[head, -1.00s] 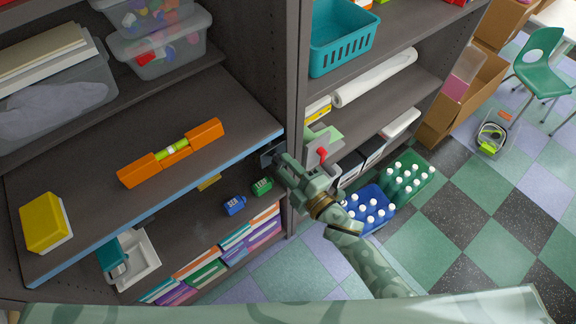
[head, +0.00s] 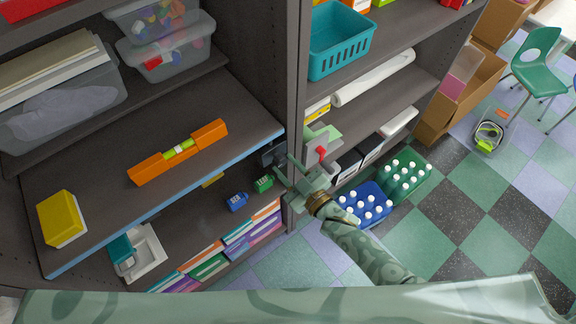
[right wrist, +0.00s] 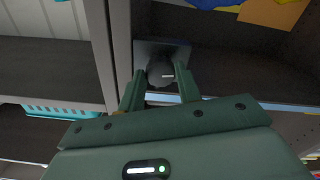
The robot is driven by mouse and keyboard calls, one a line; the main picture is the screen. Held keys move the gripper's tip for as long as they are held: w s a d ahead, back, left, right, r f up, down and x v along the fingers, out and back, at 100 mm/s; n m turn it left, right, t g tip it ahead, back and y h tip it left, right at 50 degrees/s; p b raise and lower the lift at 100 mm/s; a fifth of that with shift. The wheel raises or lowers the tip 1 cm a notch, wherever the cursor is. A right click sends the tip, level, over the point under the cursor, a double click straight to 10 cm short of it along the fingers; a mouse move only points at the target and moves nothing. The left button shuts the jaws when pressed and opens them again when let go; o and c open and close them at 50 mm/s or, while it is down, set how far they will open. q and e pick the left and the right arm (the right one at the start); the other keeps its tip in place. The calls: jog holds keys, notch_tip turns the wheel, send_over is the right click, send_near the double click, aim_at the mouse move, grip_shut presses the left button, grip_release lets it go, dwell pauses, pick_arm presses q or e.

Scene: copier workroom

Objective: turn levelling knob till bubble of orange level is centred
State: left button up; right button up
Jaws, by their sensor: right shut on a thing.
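The orange level (head: 150,169) lies on the blue-edged shelf board (head: 100,185). Its yellow-green vial (head: 180,150) shows in the middle; the bubble is too small to place. The dark levelling knob (head: 267,157) is at the board's right front corner, by the upright. My right gripper (head: 280,163) reaches it from the front right. In the right wrist view the round knob (right wrist: 160,73) sits between the two fingers, which are shut on it. My left gripper is not in view.
A yellow block (head: 62,218) stands at the board's left end. The shelf upright (head: 293,100) is close to my right gripper. Bottle crates (head: 366,207) stand on the floor.

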jog(key=shift+f+m, duration=0.1)
jog(key=shift+m, duration=0.8)
jog(key=o, duration=1)
jog(key=shift+s, duration=0.1)
jog(key=p+v, duration=0.2)
jog(key=v, duration=1.4)
jog(key=shift+p, duration=0.4)
jog(key=shift+d, duration=0.1)
